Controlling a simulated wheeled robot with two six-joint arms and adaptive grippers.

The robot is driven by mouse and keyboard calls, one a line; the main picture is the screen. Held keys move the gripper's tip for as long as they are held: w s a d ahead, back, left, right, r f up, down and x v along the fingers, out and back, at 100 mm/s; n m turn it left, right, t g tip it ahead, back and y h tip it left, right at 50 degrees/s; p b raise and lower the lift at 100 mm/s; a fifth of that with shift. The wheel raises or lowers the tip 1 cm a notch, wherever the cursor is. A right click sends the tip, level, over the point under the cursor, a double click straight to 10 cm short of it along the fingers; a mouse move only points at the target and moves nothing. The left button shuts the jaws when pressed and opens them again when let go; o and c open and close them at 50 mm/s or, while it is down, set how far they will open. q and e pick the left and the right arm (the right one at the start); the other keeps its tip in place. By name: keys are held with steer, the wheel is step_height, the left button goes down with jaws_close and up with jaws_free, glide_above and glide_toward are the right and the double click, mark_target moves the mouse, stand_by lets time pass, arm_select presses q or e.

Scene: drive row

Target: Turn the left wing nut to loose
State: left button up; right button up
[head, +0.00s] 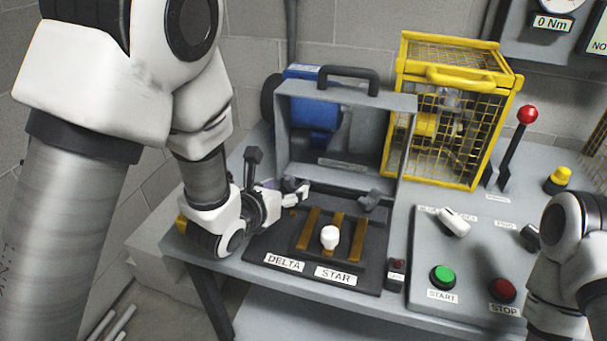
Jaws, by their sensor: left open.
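My left gripper (301,192) reaches in from the left and is open at the left rear of the dark link board (262,246). The left wing nut is not clearly visible; the gripper covers that area, so I cannot tell whether the fingers touch it. A dark grey wing nut (370,201) shows at the right rear of the board. The board has brass-coloured bars, a white knob (330,237) and DELTA and STAR labels. Part of my right arm shows at the lower right; its gripper is out of view.
A grey frame (400,140) with a black handle stands behind the board, with a blue motor (318,117) behind it. A yellow cage (455,77) stands to its right. A red-knobbed lever (527,115), green button (443,277) and red button (502,290) are further right.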

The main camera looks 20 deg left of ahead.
mark_target(295, 185)
arm_select(q)
steer(key=x, duration=0.6)
steer(key=shift+w+f, duration=0.15)
steer(key=c, duration=0.9)
steer(key=shift+n+y, duration=0.5)
steer(key=shift+y, duration=0.1)
steer(key=o, duration=0.9)
